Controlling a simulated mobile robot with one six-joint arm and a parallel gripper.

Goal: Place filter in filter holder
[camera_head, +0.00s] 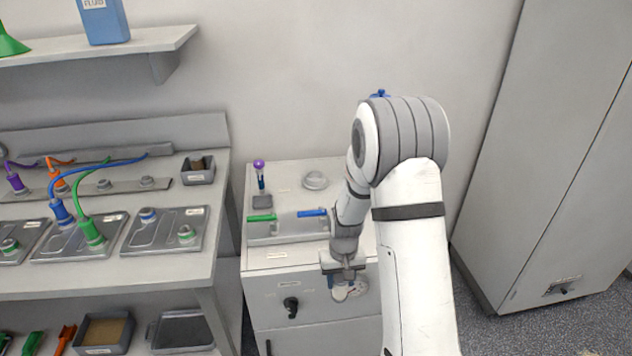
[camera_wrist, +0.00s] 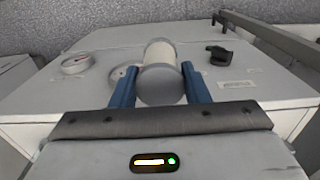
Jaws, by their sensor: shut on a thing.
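The filter (camera_wrist: 160,62) is a short cylinder with a cream middle and grey ends. In the wrist view it sits between the two blue fingers of my gripper (camera_wrist: 159,88), which is shut on it. In the head view my gripper (camera_head: 345,278) is in front of the grey cabinet's front face, and the filter is hard to make out there. Behind the filter in the wrist view, a round fitting (camera_wrist: 121,78) on that face is partly hidden by the filter. I cannot tell for certain whether this fitting is the filter holder.
The cabinet front (camera_head: 310,322) carries a black knob (camera_head: 291,306). A round gauge (camera_wrist: 75,63) shows beside the fitting. Green (camera_head: 262,217) and blue (camera_head: 312,212) handles are on the cabinet top. A bench (camera_head: 185,268) with cabled plates stands left; a tall cabinet (camera_head: 545,150) stands right.

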